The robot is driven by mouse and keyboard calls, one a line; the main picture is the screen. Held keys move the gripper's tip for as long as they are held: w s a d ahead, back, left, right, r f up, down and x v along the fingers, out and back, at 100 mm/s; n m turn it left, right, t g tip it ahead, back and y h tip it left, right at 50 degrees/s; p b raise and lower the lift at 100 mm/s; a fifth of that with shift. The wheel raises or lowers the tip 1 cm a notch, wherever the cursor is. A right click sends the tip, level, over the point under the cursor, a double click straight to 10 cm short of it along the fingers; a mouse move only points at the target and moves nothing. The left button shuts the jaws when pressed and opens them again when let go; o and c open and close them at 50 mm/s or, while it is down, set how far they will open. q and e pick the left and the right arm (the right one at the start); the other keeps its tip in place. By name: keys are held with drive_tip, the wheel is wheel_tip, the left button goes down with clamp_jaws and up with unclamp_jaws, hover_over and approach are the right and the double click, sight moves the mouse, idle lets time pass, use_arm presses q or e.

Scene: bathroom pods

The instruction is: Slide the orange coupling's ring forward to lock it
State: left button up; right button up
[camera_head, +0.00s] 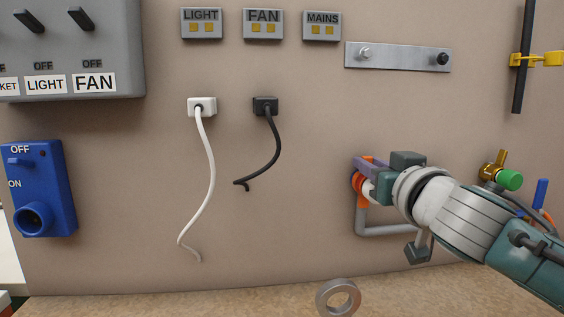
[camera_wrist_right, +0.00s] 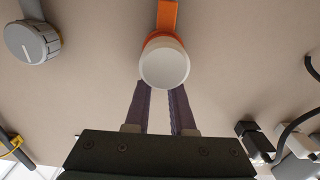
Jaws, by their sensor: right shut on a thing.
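The orange coupling (camera_head: 357,183) is on the wall at the right of the head view, at the upper end of a grey pipe; my right arm partly hides it. In the right wrist view, its orange part (camera_wrist_right: 168,14) runs up from behind a round white end (camera_wrist_right: 164,66). My right gripper (camera_head: 368,171) is at the coupling. In the right wrist view, its two dark purple fingers (camera_wrist_right: 158,88) reach up to the white end and are shut on the coupling. The white end hides the fingertips, so their exact contact is unclear. My left gripper is not in view.
A brass valve with a green knob (camera_head: 509,180) and a blue lever (camera_head: 540,192) are close to my right arm. White (camera_head: 209,165) and black (camera_head: 272,150) cables hang left, with bare wall between.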

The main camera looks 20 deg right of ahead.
clamp_jaws()
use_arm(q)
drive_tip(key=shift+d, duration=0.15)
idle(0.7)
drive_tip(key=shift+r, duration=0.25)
use_arm(e)
drive_tip(key=shift+v, duration=0.8)
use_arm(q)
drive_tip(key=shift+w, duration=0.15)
use_arm(e)
drive_tip(key=shift+w+r, duration=0.1)
drive_tip(key=shift+w, duration=0.05)
drive_tip(key=o, duration=0.7)
unclamp_jaws()
drive_tip(key=shift+s, duration=0.2)
